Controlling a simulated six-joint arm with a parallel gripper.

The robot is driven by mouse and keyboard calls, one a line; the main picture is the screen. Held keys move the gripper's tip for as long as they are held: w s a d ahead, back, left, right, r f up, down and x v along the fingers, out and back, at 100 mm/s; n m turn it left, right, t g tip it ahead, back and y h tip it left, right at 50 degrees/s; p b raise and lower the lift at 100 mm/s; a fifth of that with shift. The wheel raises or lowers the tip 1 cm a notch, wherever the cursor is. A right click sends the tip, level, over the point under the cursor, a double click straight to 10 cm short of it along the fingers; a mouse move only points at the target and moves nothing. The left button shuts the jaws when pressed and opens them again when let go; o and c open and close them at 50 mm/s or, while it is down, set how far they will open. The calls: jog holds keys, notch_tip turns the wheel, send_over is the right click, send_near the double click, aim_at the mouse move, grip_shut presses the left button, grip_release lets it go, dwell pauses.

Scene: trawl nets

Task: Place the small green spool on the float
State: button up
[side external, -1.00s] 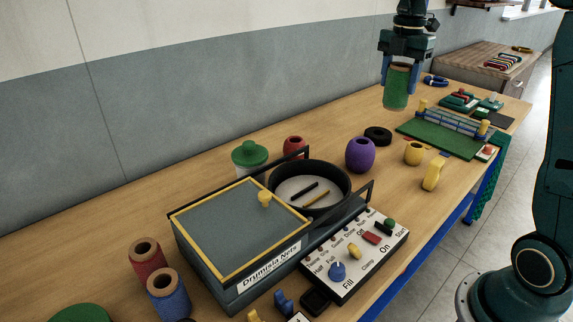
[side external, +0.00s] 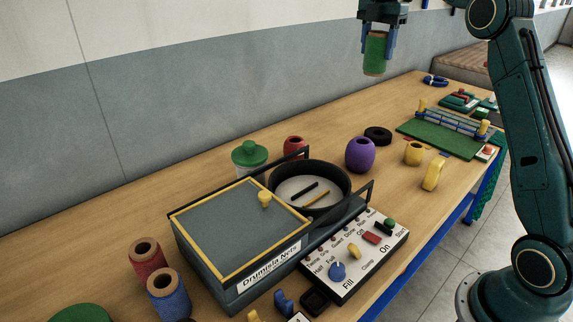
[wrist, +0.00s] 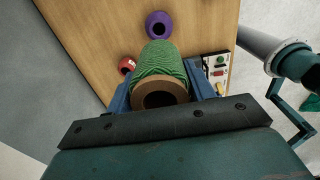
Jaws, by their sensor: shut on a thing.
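The small green spool (side external: 376,55), with brown ends, is upright between the blue fingers of my gripper (side external: 377,50), high above the table. In the wrist view the spool (wrist: 160,66) shows its brown open end toward the camera, with a finger on each side. Several rounded, float-like things stand on the table: a purple one (side external: 360,155), a red one (side external: 294,147) and a yellow one (side external: 414,153). I cannot tell which is the float. The wrist view shows the purple one (wrist: 158,25) and the red one (wrist: 127,65) beyond the spool.
A grey box (side external: 235,215), a black round pan (side external: 335,173) and a control panel (side external: 355,255) fill the front middle. A green lidded jar (side external: 250,155) stands behind. A black ring (side external: 378,135) and a green board (side external: 440,136) lie right. Red and blue spools (side external: 168,292) stand left.

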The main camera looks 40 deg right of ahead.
jog(key=shift+w+r, duration=0.15)
jog(key=shift+w, duration=0.05)
send_over(362, 141)
jog(key=shift+f, duration=10.05)
jog(key=shift+f, duration=0.1)
jog(key=o, duration=1)
notch_tip(362, 141, up, 12)
jog(key=shift+r, duration=0.15)
